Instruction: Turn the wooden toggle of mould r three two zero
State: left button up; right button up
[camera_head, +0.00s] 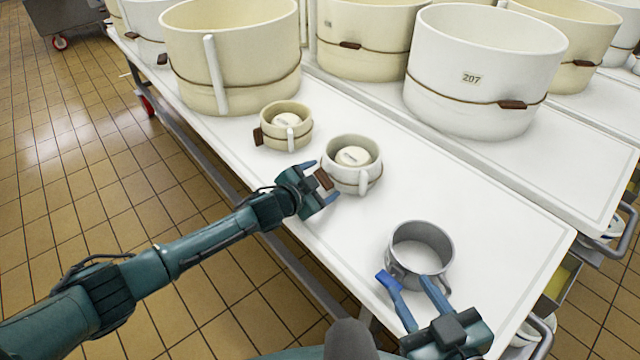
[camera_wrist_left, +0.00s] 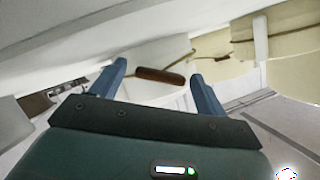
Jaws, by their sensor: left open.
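A small white mould (camera_head: 350,166) with a white disc inside stands on the white table. Its brown wooden toggle (camera_head: 323,179) is on its left side, and it also shows in the left wrist view (camera_wrist_left: 160,76). My left gripper (camera_head: 319,183) is open, its fingers apart on either side of that toggle. I cannot tell whether they touch it. A small cream mould (camera_head: 286,126) stands behind to the left, with its own brown toggle (camera_head: 258,136). I cannot read a number on either. My right gripper (camera_head: 406,279) is open at the front of a grey metal pot.
The grey pot (camera_head: 424,250) stands near the table's front right. Large cream and white moulds (camera_head: 485,75), one marked 207, line the back. The white table (camera_head: 480,205) is clear right of the small white mould. Tiled floor lies left.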

pick_arm(q)
jog(key=c, duration=1)
pick_arm(e)
jog(key=shift+r, duration=0.1)
